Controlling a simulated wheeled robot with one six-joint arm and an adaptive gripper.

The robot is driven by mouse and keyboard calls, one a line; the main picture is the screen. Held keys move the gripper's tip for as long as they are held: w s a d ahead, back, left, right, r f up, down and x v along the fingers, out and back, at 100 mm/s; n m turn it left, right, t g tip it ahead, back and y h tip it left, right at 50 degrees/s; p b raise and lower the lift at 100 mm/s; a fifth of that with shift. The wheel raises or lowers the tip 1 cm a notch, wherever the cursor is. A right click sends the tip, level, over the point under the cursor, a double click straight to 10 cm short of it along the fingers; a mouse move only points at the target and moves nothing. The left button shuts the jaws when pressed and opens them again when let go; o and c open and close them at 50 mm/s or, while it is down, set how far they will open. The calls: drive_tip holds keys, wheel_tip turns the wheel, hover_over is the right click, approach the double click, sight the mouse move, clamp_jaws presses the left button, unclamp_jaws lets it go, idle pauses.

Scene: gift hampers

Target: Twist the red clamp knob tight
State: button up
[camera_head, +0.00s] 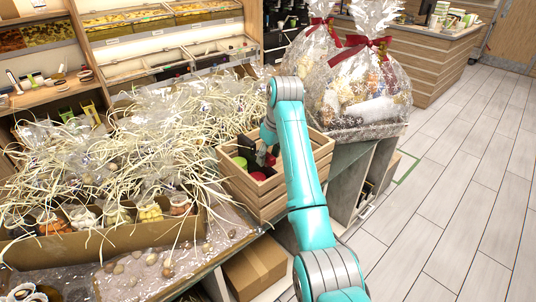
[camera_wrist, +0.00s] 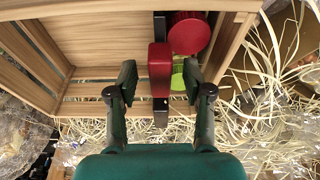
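The red clamp knob (camera_wrist: 159,68) is a red block on a dark upright bar (camera_wrist: 160,24) in the wrist view, at the wooden crate (camera_wrist: 105,35). My gripper (camera_wrist: 160,76) is open, with one finger on each side of the knob. Gaps show between the knob and both fingers, so it is not gripped. In the head view, my gripper (camera_head: 262,155) is over the wooden crate (camera_head: 268,203), and my arm hides part of the crate. The clamp is hard to make out there.
A red round item (camera_wrist: 188,34) and a green one (camera_wrist: 178,76) are in the crate, close to the right finger. Pale shredded filler (camera_head: 180,120) spreads left of the crate. Wrapped hampers (camera_head: 365,85) stand behind it at the right. The floor at right is clear.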

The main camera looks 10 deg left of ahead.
drive_tip(key=c, duration=0.7)
drive_tip(key=shift+s+m+t+h, duration=0.1)
drive_tip(key=shift+m+t+h, duration=0.25)
drive_tip(key=shift+m, duration=1.75)
drive_tip(key=shift+a, duration=0.1)
drive_tip(key=m+h, duration=0.1)
drive_tip(key=m, duration=0.3)
